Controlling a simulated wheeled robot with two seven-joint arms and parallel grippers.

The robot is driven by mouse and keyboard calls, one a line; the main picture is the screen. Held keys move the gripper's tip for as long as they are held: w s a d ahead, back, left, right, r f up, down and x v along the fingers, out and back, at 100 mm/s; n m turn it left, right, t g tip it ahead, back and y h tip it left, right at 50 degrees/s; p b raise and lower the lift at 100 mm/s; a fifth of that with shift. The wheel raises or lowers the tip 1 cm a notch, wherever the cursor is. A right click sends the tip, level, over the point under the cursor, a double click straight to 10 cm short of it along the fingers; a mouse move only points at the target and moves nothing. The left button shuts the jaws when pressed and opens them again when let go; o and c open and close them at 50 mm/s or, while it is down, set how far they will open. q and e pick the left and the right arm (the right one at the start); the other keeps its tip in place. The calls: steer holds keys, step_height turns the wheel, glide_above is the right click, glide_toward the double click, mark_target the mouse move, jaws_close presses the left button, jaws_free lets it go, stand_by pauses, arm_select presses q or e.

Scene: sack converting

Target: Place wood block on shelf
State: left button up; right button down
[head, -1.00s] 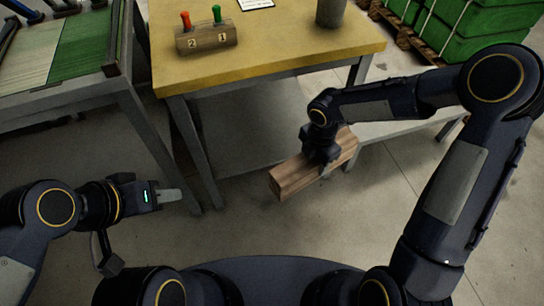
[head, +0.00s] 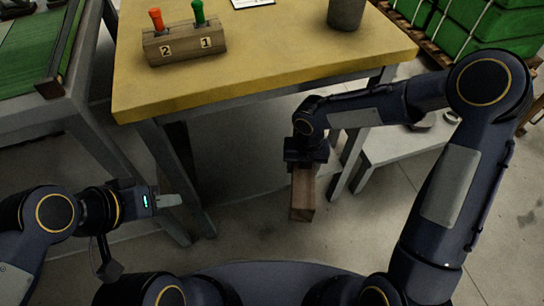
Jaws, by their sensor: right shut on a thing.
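The wood block (head: 303,197) is brown and long, seen nearly end-on in the head view, with its near end toward me. My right gripper (head: 306,165) is shut on it from above and holds it in front of the yellow-topped table, below the tabletop's level. The gripper hides the block's far part. A grey shelf-like surface (head: 235,150) lies in shade under the table; I cannot tell whether the block is over it or touching it. My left gripper (head: 168,200) is at the left, apart from the block, with nothing visible in it; its finger gap cannot be made out.
The yellow tabletop (head: 260,65) carries a wooden holder (head: 185,44) with red and green handled tools, a paper and a grey cup (head: 346,13). Table legs stand left and right of the block. A low grey bench (head: 400,147) is at right. Green stacks stand behind.

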steer(key=w+a+f+b, duration=0.2)
steer(key=w+f, duration=0.1)
steer(key=w+a+f+b, duration=0.2)
steer(key=w+a+f, duration=0.1)
steer(key=w, duration=0.1)
steer(key=w+a+f+b, duration=0.2)
steer(key=w+a+f, duration=0.1)
steer(key=w, duration=0.1)
steer(key=shift+a+f, duration=0.2)
steer(key=shift+f, duration=0.1)
steer(key=shift+w+a+f+b, duration=0.1)
steer(key=shift+f+b, duration=0.75)
steer(key=shift+f, duration=0.7)
steer(key=shift+f, duration=0.2)
steer(key=c, duration=0.5)
jaws_free()
steer(key=shift+r, duration=0.1)
step_height(320, 180, up, 8)
steer(key=p, duration=0.3)
steer(key=shift+f, duration=0.2)
